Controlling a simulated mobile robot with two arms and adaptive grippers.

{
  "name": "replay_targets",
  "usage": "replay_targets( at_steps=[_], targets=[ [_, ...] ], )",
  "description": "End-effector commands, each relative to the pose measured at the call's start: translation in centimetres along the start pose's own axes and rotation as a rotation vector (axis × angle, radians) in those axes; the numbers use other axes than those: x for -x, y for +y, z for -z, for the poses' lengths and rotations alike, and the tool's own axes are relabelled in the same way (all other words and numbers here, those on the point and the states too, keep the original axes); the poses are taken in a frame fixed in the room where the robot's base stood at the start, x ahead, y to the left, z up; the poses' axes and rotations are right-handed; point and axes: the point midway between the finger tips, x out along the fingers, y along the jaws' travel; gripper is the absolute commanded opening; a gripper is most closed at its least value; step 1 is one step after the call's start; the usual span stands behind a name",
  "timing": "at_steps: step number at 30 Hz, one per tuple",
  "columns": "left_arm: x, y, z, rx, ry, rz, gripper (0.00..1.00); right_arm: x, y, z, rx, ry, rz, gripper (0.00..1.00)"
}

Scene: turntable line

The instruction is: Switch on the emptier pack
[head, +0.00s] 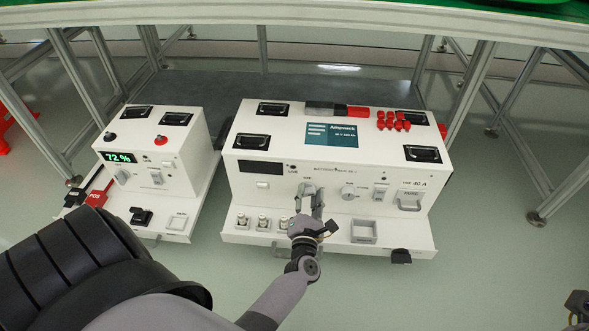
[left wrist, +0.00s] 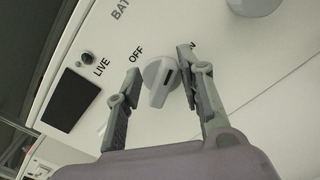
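Two white packs stand on the floor. The smaller left pack (head: 183,150) has a lit green display (head: 119,157) reading 72 %. The larger right pack (head: 275,182) has a dark, blank display (head: 260,167); it also shows blank in the left wrist view (left wrist: 70,100). My left gripper (head: 310,192) is at the larger pack's front. In the left wrist view its open fingers (left wrist: 160,76) stand either side of a white rotary knob (left wrist: 158,90), very near it; contact is unclear. The knob sits between OFF and a partly hidden label ending in N. A dark part of my right gripper (head: 577,304) shows at the lower right edge.
The larger pack has another knob (head: 348,191), a switch (head: 380,191) and a grey handle (head: 409,203) right of my gripper. Its front ledge (head: 335,240) carries several small fittings. A metal-legged table (head: 465,90) stands over the packs.

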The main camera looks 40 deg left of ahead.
Motion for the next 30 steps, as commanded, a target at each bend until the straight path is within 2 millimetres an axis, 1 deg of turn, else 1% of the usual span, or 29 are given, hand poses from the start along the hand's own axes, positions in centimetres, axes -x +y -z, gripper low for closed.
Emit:
replay_targets(
  at_steps=[1,10,11,12,30],
  targets=[
    [0.0,-0.1,0.4,0.085,-0.002,-0.002,0.34,1.0,0.0,-0.1,0.0,0.0,0.0,0.4],
    [0.0,0.7,0.7,0.635,-0.001,-0.003,0.34,3.7,-0.1,-0.5,0.0,0.0,0.0,0.4],
    [0.9,0.9,0.3,0.625,0.004,0.0,0.34,2.8,0.0,-0.4,0.0,0.001,0.0,0.4],
    [1.9,0.9,0.2,0.618,0.004,0.002,0.34,2.4,0.0,-0.3,0.0,0.0,0.0,0.4],
    [13.9,0.9,0.2,0.611,0.004,0.001,0.34,0.0,0.0,0.0,0.0,0.0,0.0,0.4]
  ],
)
